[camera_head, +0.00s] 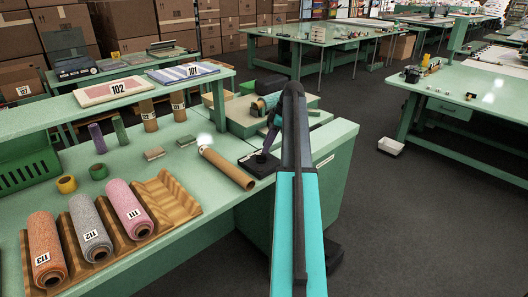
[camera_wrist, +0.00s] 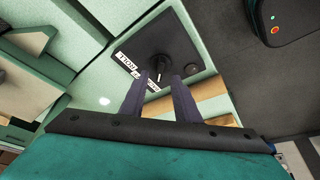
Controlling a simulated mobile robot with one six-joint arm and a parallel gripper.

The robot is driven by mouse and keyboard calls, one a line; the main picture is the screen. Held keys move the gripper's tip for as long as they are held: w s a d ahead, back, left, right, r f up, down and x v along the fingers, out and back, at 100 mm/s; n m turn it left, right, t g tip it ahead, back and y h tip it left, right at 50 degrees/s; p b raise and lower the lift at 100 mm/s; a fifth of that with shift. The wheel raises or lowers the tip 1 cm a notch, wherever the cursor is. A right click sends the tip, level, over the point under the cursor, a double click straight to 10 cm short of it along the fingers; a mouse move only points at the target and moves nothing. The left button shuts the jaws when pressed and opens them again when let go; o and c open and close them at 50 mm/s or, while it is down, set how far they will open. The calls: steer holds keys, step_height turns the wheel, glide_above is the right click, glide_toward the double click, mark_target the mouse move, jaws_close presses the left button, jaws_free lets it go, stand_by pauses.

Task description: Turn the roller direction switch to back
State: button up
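The roller direction switch is a black knob (camera_wrist: 162,72) on a square black plate (camera_wrist: 178,32) with a white label strip, seen in the wrist view. The label is upside down there and partly covered by a finger; part of it reads "ROLL". In the head view the black plate (camera_head: 259,166) lies on the green bench at its right end. My gripper (camera_wrist: 162,80) has its two dark fingers apart, with the knob between or just beyond the tips; a gap shows beside the knob. In the head view my gripper (camera_head: 268,148) is over the plate, partly hidden by my arm.
A cardboard tube (camera_head: 228,168) lies close to the left of the plate. Yarn rolls (camera_head: 90,228) sit in a brown tray at the front left.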

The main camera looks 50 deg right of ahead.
steer(key=b+v, duration=0.1)
steer(key=v, duration=0.8)
steer(key=shift+b, duration=0.35)
steer(key=shift+s+r, duration=0.1)
